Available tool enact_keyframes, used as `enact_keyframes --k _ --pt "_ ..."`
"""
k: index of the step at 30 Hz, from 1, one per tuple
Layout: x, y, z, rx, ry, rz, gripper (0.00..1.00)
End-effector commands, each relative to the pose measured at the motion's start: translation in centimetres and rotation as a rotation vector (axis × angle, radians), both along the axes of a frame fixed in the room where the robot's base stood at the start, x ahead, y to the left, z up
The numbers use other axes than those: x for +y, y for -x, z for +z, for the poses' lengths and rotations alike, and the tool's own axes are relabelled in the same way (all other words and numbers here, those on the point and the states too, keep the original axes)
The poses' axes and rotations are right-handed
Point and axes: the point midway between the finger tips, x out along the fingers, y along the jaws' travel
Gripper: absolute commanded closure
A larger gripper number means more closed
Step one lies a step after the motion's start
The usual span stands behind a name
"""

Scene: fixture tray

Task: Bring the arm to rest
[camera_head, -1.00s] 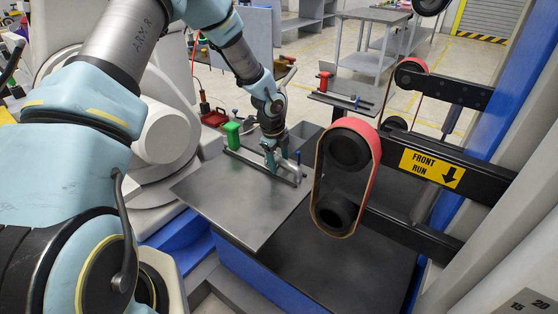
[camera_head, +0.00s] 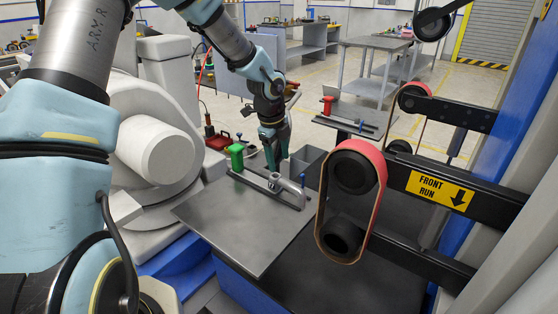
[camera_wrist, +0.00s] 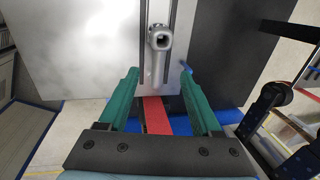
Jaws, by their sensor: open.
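My gripper (camera_head: 274,168) is at the far edge of the grey metal plate (camera_head: 245,235) in the head view, pointing down. A grey metal part with a round, hollow end (camera_wrist: 159,40) lies just beyond the fingertips in the wrist view. The same part (camera_head: 290,187) sits on the plate's fixture in the head view, apart from the gripper.
Belt sander arms with a red belt (camera_head: 372,155) stand to the right. A grey bin (camera_head: 308,160) is behind the plate.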

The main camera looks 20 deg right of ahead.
Motion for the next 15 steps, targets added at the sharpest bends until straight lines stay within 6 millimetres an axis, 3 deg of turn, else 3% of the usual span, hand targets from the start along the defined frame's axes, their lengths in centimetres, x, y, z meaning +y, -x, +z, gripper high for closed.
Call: enact_keyframes --k 10,13,15 --pt "0.6 -0.1 0.1 0.003 -0.003 0.029 0.34" --pt "3.4 -0.4 0.8 0.015 -0.016 0.173 0.34" --pt "7.0 -0.5 1.6 0.032 -0.027 0.367 0.34"
